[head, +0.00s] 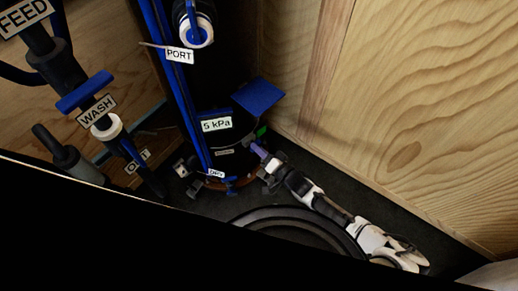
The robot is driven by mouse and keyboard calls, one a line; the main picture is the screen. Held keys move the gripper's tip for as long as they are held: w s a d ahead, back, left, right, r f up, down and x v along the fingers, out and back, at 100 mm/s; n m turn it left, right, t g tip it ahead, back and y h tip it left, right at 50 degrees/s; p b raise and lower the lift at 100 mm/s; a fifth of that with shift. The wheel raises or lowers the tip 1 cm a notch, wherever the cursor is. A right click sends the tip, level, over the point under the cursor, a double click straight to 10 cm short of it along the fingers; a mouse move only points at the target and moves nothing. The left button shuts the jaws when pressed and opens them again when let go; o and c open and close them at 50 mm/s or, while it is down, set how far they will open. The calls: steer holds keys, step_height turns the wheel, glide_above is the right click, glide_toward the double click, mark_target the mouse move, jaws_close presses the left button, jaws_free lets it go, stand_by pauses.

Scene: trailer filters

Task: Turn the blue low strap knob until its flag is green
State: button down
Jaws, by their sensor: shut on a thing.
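The blue low strap knob (258,150) is low on the right side of the dark cylinder, in the head view. It looks like a small blue-violet handle. A small green patch (261,132), which looks like its flag, shows just above it. My gripper (265,163) reaches in from the lower right and is shut on the knob's near end. The fingers are small and dark here, so their exact contact is hard to see.
The dark cylinder with a "5 kPa" label (216,125) and blue parts stands left of my gripper. A wood wall (400,110) rises close on the right. A round black ring (300,222) lies below my arm. "WASH" (97,110) and "PORT" (179,55) fittings are at left.

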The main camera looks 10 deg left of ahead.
steer(key=shift+s, duration=0.1)
steer(key=c, duration=1.5)
jaws_free()
steer(key=p+v, duration=0.1)
steer(key=v, duration=1.2)
steer(key=shift+s+d, duration=0.2)
steer(key=shift+d, duration=0.15)
steer(key=shift+p, duration=0.3)
